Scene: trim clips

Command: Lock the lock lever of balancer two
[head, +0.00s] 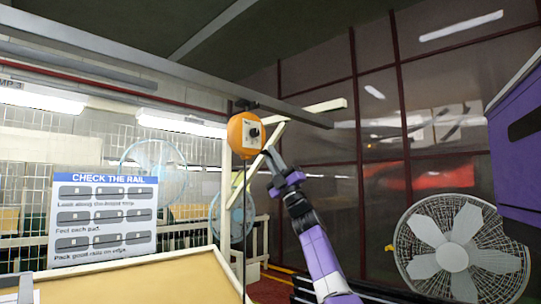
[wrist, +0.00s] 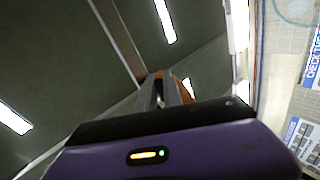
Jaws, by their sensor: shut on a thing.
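An orange balancer (head: 236,136) with a pale plate and a dark knob on its face hangs from the overhead rail. No number is readable on it, so I cannot tell from a label that it is balancer two. My gripper (head: 268,153) is raised to its lower right side, with the fingertips at its edge. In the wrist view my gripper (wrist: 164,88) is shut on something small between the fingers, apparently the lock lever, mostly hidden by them. Part of the orange balancer (wrist: 187,86) shows behind the fingers. The lever's position is too small to tell.
A sign reading CHECK THE RAIL (head: 104,216) stands at left above a tan board (head: 150,282). A dark cable hangs below the balancer beside a cream post (head: 226,190). A large fan (head: 455,250) stands at lower right, near a purple cabinet-like body (head: 520,150).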

